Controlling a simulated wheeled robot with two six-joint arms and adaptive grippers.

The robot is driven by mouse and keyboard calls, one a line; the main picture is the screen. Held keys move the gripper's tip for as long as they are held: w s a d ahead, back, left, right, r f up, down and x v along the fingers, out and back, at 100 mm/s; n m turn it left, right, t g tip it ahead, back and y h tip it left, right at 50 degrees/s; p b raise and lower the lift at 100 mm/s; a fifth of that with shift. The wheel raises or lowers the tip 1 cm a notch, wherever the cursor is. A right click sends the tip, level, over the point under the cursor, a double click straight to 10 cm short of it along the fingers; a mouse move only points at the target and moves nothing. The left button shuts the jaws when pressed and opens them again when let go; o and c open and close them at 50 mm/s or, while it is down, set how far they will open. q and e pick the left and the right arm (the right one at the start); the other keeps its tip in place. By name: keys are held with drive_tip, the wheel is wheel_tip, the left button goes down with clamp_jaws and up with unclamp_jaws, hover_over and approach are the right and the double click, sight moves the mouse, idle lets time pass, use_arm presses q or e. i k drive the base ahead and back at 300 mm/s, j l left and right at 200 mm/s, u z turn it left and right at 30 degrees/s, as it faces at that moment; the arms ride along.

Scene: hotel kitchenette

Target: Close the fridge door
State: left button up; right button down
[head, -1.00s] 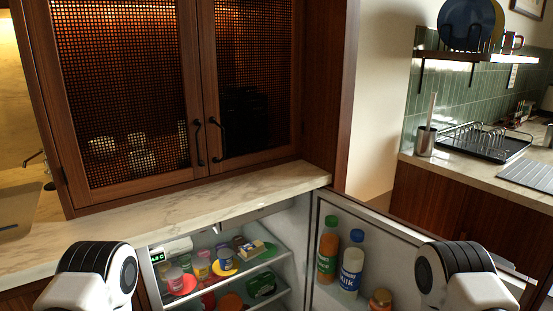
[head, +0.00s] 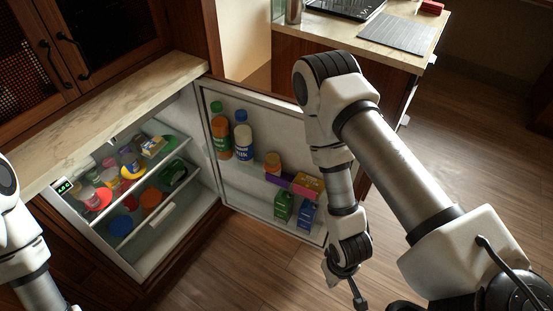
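The fridge (head: 158,253) stands open under the marble counter, with food on its shelves. Its door (head: 250,188) is swung wide to the right, with its inner side facing me. The door shelves hold an orange bottle (head: 220,138), a milk bottle (head: 243,141), a jar (head: 273,164) and several cartons. My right arm reaches down in front of the door's free edge. My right gripper (head: 345,290) is low, near the door's lower right corner; its fingers are small and partly hidden. My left arm shows at the left edge, but its gripper is out of view.
The marble counter (head: 110,125) and an upper cabinet (head: 60,60) are above and left of the fridge. A second counter (head: 300,20) with a grey mat (head: 397,32) stands behind the door. The wooden floor (head: 460,140) is clear at the right.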

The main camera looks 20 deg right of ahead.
sight(275, 121)
drive_tip(key=l+u, duration=0.2)
drive_tip(key=l, duration=0.4)
drive_tip(key=l+u, duration=0.25)
drive_tip(key=l, duration=0.3)
drive_tip(key=l+u, duration=0.2)
drive_tip(key=l, duration=0.35)
drive_tip(key=k+l+u, duration=0.2)
drive_tip(key=l, duration=0.35)
drive_tip(key=k+l+u, duration=0.1)
drive_tip(key=l+u, duration=0.15)
drive_tip(key=l, duration=0.3)
drive_tip(key=k+l+u, duration=0.2)
drive_tip(key=l, duration=0.3)
drive_tip(key=k+l+u, duration=0.25)
drive_tip(key=l, duration=0.25)
drive_tip(key=k+l+u, duration=0.2)
drive_tip(key=l, duration=0.25)
drive_tip(key=k+l+u, duration=0.1)
drive_tip(key=l, duration=0.35)
drive_tip(key=k+l+u, duration=0.15)
drive_tip(key=k+l, duration=0.15)
drive_tip(key=l, duration=0.15)
drive_tip(key=k+l+u, duration=0.1)
drive_tip(key=k+l, duration=0.15)
drive_tip(key=l, duration=0.15)
drive_tip(key=l+z, duration=0.1)
drive_tip(key=z, duration=0.75)
drive_tip(key=i+j, duration=0.05)
